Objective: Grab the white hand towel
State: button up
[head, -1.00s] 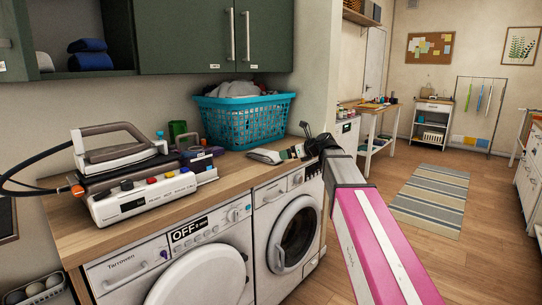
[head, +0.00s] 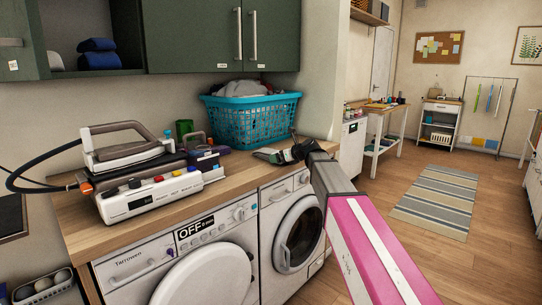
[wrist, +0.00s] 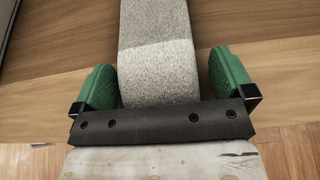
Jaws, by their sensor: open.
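The white hand towel (wrist: 157,42) shows in the wrist view as a long pale grey-white strip with a speckled weave, lying on the wooden countertop. My gripper (wrist: 168,85) is open, with one green finger on each side of the towel's near part. Small gaps show between the fingers and the towel. The towel's near end is hidden behind the dark gripper body. In the head view my gripper (head: 283,155) is low over the counter's right end, in front of the basket, and the towel there is mostly hidden.
A teal laundry basket (head: 252,122) full of cloth stands just behind my gripper. An iron on its base (head: 150,190) and a dark box (head: 204,157) sit to the left. Washing machines are under the counter (head: 85,232). Green cabinets hang above.

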jog(key=c, duration=0.8)
jog(key=shift+r, duration=0.1)
